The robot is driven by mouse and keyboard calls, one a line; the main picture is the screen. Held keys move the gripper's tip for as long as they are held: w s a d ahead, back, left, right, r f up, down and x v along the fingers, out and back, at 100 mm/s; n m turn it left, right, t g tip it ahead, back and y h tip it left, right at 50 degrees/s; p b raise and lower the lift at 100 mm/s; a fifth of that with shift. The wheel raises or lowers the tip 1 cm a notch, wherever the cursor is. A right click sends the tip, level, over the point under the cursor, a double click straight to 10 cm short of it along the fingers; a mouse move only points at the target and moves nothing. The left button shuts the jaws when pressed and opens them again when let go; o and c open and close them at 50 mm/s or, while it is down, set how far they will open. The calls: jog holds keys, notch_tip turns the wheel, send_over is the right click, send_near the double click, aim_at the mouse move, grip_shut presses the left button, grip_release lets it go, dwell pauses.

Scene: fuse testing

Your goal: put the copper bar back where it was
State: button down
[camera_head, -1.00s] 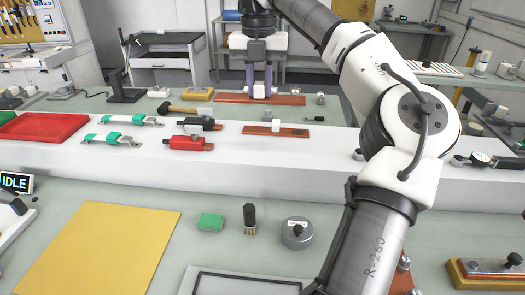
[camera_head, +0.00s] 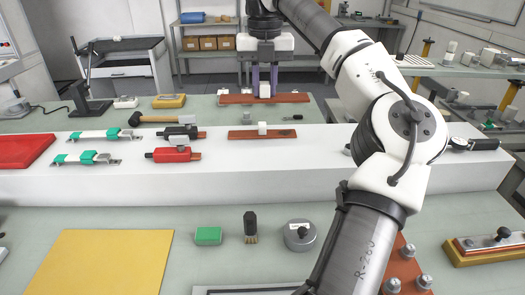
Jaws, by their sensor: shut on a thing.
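My gripper (camera_head: 264,84) is near the top middle of the head view, pointing down with its purple fingers shut on a long flat copper bar (camera_head: 238,99). The bar lies level, left to right in the picture, over the far grey-green bench behind the white raised shelf. I cannot tell whether it touches the bench or hangs just above it. A shorter copper bar (camera_head: 243,135) with a white block on it lies on the white shelf (camera_head: 300,165), in front of my gripper.
On the shelf are red (camera_head: 168,155) and black (camera_head: 182,132) fuse-like parts and green-and-white ones (camera_head: 88,157). A hammer (camera_head: 155,119) and yellow box (camera_head: 169,101) sit left of the bar. The near bench holds a yellow mat (camera_head: 105,262), green block (camera_head: 208,235), brush (camera_head: 250,225) and round weight (camera_head: 299,235).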

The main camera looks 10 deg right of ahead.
aim_at(265, 101)
notch_tip(265, 101, down, 16)
jog(key=shift+f+p, duration=0.1)
jog(key=shift+p, duration=0.85)
jog(key=shift+f, duration=0.2)
jog(key=c, duration=1.3)
grip_release()
jog(key=shift+o, duration=0.2)
notch_tip(265, 101, up, 12)
jog(key=shift+r+b, duration=0.2)
jog(key=shift+b, duration=0.6)
